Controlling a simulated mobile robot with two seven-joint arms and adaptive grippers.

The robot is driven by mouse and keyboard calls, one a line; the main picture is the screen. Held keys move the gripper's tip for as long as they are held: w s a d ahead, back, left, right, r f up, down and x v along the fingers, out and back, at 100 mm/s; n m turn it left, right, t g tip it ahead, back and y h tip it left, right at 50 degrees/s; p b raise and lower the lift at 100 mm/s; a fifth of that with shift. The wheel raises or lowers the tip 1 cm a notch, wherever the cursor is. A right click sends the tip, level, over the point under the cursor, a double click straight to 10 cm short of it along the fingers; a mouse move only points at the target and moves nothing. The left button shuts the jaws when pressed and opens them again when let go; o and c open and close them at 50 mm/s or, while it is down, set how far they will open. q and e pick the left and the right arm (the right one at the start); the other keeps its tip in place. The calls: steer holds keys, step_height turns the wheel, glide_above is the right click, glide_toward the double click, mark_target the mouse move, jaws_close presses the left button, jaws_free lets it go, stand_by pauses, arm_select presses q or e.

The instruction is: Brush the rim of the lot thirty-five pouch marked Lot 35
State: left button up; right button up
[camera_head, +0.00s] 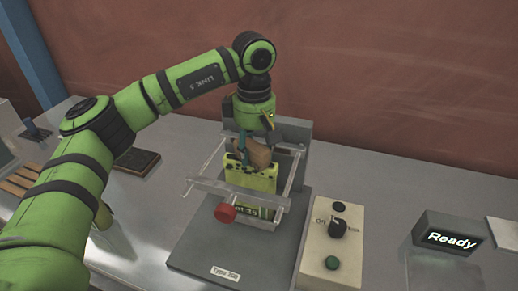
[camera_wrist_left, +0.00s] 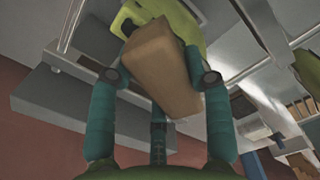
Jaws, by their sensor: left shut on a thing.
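The yellow-green pouch (camera_head: 262,179) stands upright in the filler's holder, its top edge just below my left gripper. Its label, partly hidden by a metal bar, reads like "Lot 35". In the left wrist view the pouch (camera_wrist_left: 184,18) shows at the top. My left gripper (camera_head: 249,146) is shut on a tan, block-shaped brush body (camera_head: 259,154). The brush (camera_wrist_left: 160,68) sits between the teal fingers in the left wrist view, against or very near the pouch's rim; contact cannot be told. Its bristles are hidden. My right gripper is not in view.
A metal frame (camera_head: 238,193) with a red knob (camera_head: 225,213) surrounds the pouch on a grey base (camera_head: 190,250). A control box (camera_head: 330,248) and a "Ready" display (camera_head: 449,236) stand to the right. A dark pad (camera_head: 138,160) and wooden strips (camera_head: 18,184) lie left.

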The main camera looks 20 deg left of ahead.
mark_target(235, 150)
arm_select(q)
steer(key=shift+a, duration=0.3)
steer(key=shift+a, duration=0.2)
steer(key=shift+a, duration=0.9)
steer(key=shift+a, duration=0.15)
steer(key=shift+s+a, duration=0.15)
steer(key=shift+a, duration=0.8)
steer(key=shift+d, duration=0.2)
steer(key=shift+d, duration=0.95)
steer(key=shift+d, duration=0.1)
